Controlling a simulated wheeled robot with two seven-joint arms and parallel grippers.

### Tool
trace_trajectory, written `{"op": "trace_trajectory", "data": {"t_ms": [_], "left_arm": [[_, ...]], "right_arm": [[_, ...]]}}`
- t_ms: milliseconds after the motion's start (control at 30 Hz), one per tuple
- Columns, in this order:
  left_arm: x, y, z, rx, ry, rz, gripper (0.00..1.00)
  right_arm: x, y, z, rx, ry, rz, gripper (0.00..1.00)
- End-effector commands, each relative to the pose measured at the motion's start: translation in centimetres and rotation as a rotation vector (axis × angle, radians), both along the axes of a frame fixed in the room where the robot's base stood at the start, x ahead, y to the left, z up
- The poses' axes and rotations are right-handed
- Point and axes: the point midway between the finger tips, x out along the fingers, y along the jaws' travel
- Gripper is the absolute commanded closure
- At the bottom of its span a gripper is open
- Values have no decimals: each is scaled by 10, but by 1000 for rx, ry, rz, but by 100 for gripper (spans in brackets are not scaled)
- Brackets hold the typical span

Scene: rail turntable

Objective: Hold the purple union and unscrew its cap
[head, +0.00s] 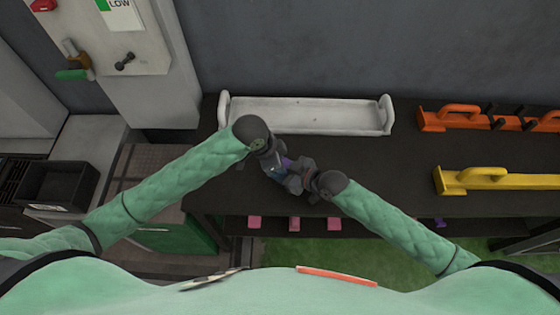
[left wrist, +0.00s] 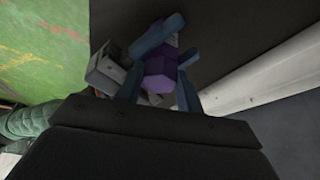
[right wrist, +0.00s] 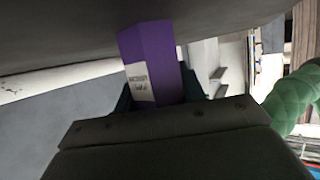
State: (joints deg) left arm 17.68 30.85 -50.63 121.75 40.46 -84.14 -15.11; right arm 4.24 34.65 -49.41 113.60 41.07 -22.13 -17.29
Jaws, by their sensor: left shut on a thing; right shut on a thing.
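The purple union (head: 287,162) is between my two grippers above the dark table, mostly hidden by them in the head view. My left gripper (head: 275,166) is shut on it. The left wrist view shows a purple faceted part (left wrist: 160,76) between its blue-grey fingers, with my right gripper (left wrist: 106,72) close beside it. My right gripper (head: 301,184) is also shut on the union. The right wrist view shows a long purple faceted part (right wrist: 148,48) with a white printed label between its fingers. I cannot tell which part is the cap, or whether any gap has opened.
A white tray (head: 305,115) with raised ends stands at the back of the dark table (head: 380,170). An orange holder (head: 455,118) and a yellow holder (head: 485,180) stand to the right. Several pink pieces (head: 294,223) show below the table's front edge. A black bin (head: 62,186) is at left.

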Motion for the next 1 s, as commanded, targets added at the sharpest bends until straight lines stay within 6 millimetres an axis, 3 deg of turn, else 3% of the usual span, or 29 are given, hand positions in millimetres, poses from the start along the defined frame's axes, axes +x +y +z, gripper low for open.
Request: {"op": "trace_trajectory", "data": {"t_ms": [300,667,767,867,1000], "left_arm": [[-3,-2,0,-1,0,260,91],[-4,-3,0,-4,1,284,92],[-6,-4,0,-6,2,359,91],[-7,-6,0,-7,3,476,100],[-9,-9,0,-9,4,646,100]], "right_arm": [[-1,0,-1,-1,1,1,100],[-1,1,0,1,1,1,100],[-1,1,0,1,1,1,100],[-2,2,0,1,0,3,100],[-3,4,0,3,1,5,99]]}}
